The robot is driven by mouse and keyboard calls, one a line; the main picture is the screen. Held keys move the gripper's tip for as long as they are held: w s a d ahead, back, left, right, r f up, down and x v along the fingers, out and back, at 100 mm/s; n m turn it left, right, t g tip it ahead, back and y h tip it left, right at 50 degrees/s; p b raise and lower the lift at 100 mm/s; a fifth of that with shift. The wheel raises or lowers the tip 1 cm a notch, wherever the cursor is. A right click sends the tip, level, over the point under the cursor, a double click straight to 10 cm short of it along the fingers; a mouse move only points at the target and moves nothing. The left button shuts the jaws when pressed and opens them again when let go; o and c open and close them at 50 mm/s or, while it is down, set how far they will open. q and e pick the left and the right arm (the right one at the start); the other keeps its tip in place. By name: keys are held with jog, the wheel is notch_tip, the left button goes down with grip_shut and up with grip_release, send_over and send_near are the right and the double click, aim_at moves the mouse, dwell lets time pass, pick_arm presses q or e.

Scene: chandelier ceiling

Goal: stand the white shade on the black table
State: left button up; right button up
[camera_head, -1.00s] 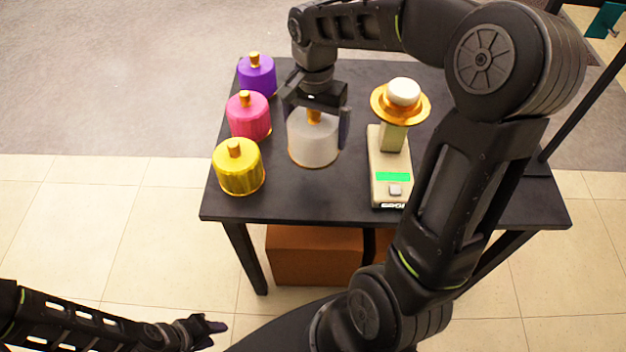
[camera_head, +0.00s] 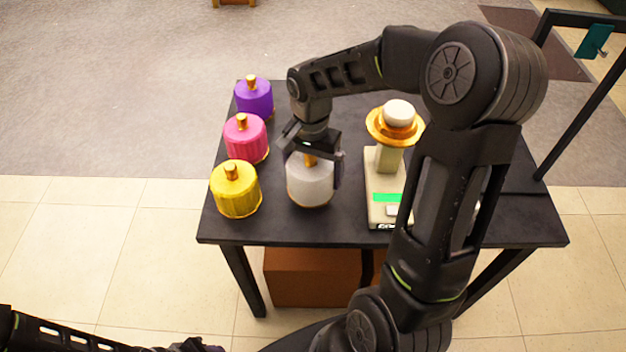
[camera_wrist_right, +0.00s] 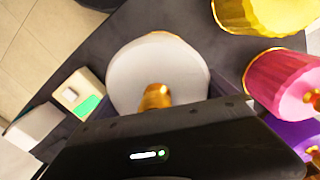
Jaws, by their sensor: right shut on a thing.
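The white shade (camera_head: 311,186) has a gold knob on top and a gold rim. It is upright at the black table (camera_head: 290,230), between the coloured shades and the scale; whether its rim touches the top I cannot tell. My right gripper (camera_head: 314,160) is over it, pointing down, shut on the white shade. In the right wrist view the white shade (camera_wrist_right: 150,68) and its gold knob lie between the fingers. My left gripper (camera_head: 198,346) is low at the bottom edge, away from the table, mostly cut off; its fingers are unclear.
Yellow (camera_head: 236,192), pink (camera_head: 246,140) and purple (camera_head: 254,98) shades stand along the table's left side. A beige scale (camera_head: 383,205) with a gold dish (camera_head: 380,126) and a white round thing (camera_head: 399,112) stands right of the white shade. A brown box (camera_head: 310,280) is below the table.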

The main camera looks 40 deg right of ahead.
jog(key=shift+f, duration=1.85)
jog(key=shift+f, duration=0.15)
jog(key=o, duration=1.2)
notch_tip(320, 180, up, 12)
jog(key=shift+w+r, duration=0.15)
jog(key=shift+r, duration=0.05)
